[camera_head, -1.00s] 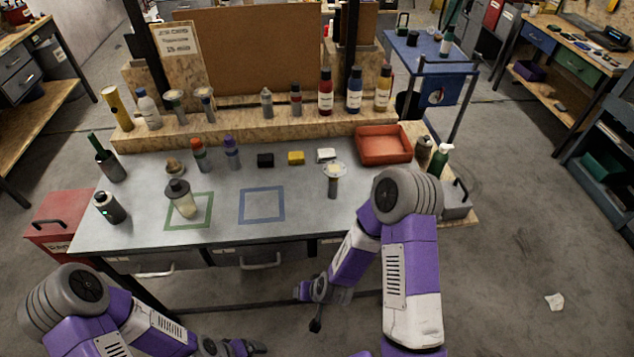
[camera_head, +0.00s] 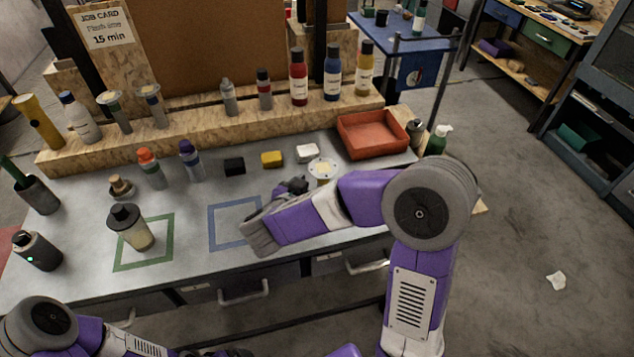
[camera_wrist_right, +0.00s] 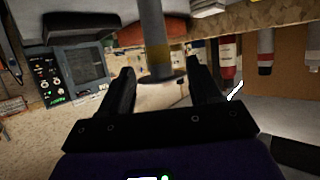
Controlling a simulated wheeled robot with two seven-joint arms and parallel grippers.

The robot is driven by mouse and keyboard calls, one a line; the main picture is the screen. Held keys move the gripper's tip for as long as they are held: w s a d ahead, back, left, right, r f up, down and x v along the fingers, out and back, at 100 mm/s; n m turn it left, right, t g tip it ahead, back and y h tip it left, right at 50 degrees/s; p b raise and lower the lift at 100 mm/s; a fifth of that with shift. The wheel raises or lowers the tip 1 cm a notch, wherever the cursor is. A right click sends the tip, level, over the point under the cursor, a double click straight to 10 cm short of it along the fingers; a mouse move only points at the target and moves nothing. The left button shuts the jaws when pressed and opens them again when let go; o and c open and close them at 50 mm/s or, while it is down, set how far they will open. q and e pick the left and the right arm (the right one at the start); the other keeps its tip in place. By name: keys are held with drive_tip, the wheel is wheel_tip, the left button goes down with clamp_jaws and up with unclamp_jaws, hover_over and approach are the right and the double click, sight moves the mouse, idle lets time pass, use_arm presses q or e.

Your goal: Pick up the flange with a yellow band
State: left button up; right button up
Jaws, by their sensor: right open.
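The flange with a yellow band stands on the grey bench; its pale round disc (camera_head: 322,168) shows in the head view, and my right arm hides its lower part. In the right wrist view, which looks upside down, its grey stem, yellow band (camera_wrist_right: 158,54) and dark disc rim appear between the fingertips. My right gripper (camera_head: 293,186) is open and empty just left of the flange, and its fingers (camera_wrist_right: 161,70) point toward it. I cannot tell whether the flange is between the fingers or just beyond them.
White (camera_head: 307,153), yellow (camera_head: 272,159) and black (camera_head: 234,166) blocks lie behind the gripper. A red tray (camera_head: 345,146) stands behind the flange. Bottles and two more flanged parts (camera_head: 152,108) line the wooden ledge.

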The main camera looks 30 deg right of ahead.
drive_tip(key=b+x, duration=0.2)
drive_tip(key=x, duration=0.4)
drive_tip(key=shift+d+f, duration=0.2)
drive_tip(key=shift+f, duration=0.05)
drive_tip(key=shift+w+d, duration=0.2)
drive_tip(key=shift+d, duration=0.05)
drive_tip(key=shift+c, duration=0.2)
clamp_jaws()
